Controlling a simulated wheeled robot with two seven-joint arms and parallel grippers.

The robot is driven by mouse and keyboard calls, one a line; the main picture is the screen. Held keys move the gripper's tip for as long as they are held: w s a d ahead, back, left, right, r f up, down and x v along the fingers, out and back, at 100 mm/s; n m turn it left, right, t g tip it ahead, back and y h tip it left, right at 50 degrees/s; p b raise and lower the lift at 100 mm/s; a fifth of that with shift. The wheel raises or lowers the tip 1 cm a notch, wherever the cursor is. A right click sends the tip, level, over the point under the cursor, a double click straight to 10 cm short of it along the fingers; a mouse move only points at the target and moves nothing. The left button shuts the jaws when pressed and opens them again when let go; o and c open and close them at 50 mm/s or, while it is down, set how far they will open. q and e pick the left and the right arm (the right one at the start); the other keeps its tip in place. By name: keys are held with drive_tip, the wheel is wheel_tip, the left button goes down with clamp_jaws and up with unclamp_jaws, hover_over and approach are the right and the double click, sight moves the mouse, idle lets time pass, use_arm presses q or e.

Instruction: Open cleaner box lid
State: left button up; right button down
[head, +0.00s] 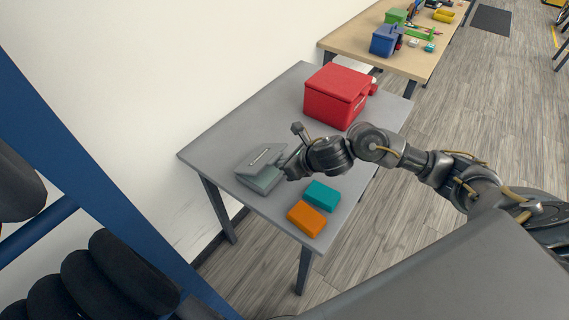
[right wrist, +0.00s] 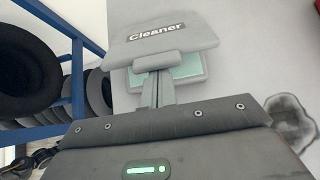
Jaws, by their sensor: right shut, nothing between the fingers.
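The grey cleaner box (head: 263,181) sits near the left edge of the grey table in the head view. Its lid (head: 258,158) appears raised and tilted at the wall side, with a pale teal surface showing below it. In the right wrist view the lid (right wrist: 198,38) carries the word "Cleaner", and the pale teal part (right wrist: 190,69) shows under it. My right gripper (head: 284,172) is at the box's right side. In the right wrist view its shut fingers (right wrist: 155,78) overlap the lid's lower edge; contact is unclear. My left gripper is not in view.
A red box (head: 335,97) stands at the table's far end. A teal block (head: 322,195) and an orange block (head: 307,218) lie near the front edge. A blue rack (head: 75,135) with dark tires (head: 120,270) stands at left.

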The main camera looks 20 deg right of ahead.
sight(276, 158)
drive_tip(key=shift+r, duration=0.1)
idle(0.3)
drive_tip(key=shift+w+a+r+p, duration=0.3)
drive_tip(key=shift+w+r+p, duration=0.15)
drive_tip(key=shift+r, duration=0.2)
drive_tip(key=shift+w+a+r+p, duration=0.25)
drive_tip(key=shift+w+r+p, duration=0.2)
drive_tip(key=shift+r, duration=0.2)
drive_tip(key=shift+w, duration=0.1)
drive_tip(key=shift+w+a+r, duration=0.1)
drive_tip(key=shift+r, duration=0.05)
drive_tip(key=shift+w+a+r+p, duration=0.3)
drive_tip(key=shift+w+a+r, duration=0.05)
drive_tip(key=shift+w+r, duration=0.2)
drive_tip(key=shift+w+a+r+p, duration=0.3)
drive_tip(key=shift+w+r, duration=0.15)
drive_tip(key=shift+w, duration=0.1)
drive_tip(key=shift+w+a+r, duration=0.1)
drive_tip(key=shift+w+a+r, duration=0.35)
drive_tip(key=shift+w+a, duration=0.05)
drive_tip(key=shift+w, duration=0.3)
drive_tip(key=shift+w+a+r, duration=0.35)
drive_tip(key=shift+w+a, duration=0.05)
drive_tip(key=shift+w, duration=0.3)
